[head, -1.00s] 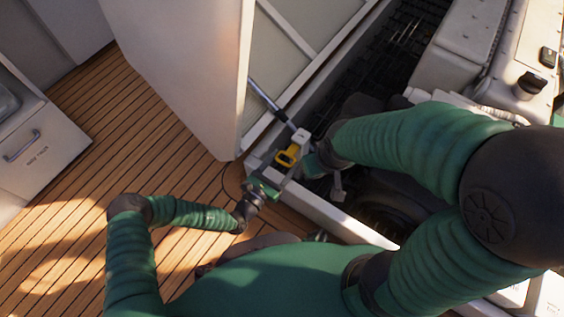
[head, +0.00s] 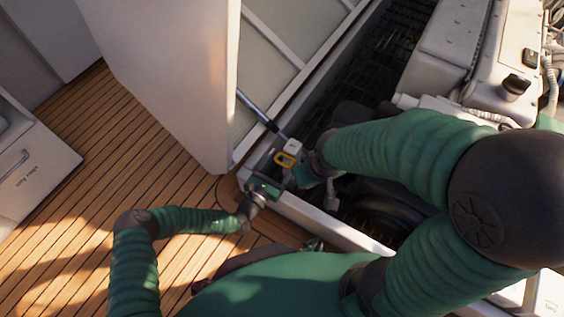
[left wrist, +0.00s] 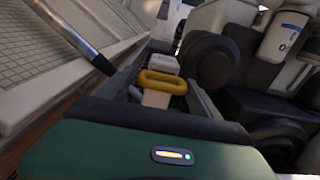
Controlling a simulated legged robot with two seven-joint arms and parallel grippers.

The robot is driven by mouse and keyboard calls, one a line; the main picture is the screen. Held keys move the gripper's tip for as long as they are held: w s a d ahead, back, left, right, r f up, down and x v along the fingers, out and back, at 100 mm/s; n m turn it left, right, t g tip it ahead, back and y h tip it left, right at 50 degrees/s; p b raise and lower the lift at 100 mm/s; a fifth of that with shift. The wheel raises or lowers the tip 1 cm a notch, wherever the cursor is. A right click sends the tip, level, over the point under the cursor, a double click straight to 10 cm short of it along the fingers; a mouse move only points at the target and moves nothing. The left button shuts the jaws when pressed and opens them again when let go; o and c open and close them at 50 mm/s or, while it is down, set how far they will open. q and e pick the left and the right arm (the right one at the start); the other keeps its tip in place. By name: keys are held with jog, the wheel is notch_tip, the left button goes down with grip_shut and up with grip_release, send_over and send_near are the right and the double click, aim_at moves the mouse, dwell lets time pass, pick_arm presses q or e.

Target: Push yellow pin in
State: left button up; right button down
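The yellow pin (head: 285,160) shows as a looped handle at a white block (head: 293,146), by the lower end of a metal strut (head: 262,112). In the left wrist view the yellow pin (left wrist: 163,83) lies ahead, roughly between my fingers. My left gripper (head: 277,176) is just below and left of the pin. Its fingers are spread in the left wrist view (left wrist: 160,100), with nothing seen clamped; contact with the pin cannot be told. My right gripper (head: 305,172) is right beside the pin and block, partly hidden by its own arm, so its fingers are unclear.
The raised white hatch panel (head: 165,70) stands left of the strut. The white frame edge (head: 320,222) runs under both grippers. Dark engine parts (head: 385,210) fill the bay at right. Wooden deck (head: 90,170) lies open at left.

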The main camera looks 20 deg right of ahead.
pick_arm(q)
jog(key=shift+s+a+r+p, duration=0.1)
jog(key=shift+s+a+p, duration=0.2)
jog(key=shift+p, duration=0.15)
jog(key=p+v, duration=0.7)
jog(key=v, duration=0.9)
jog(key=shift+p, duration=0.4)
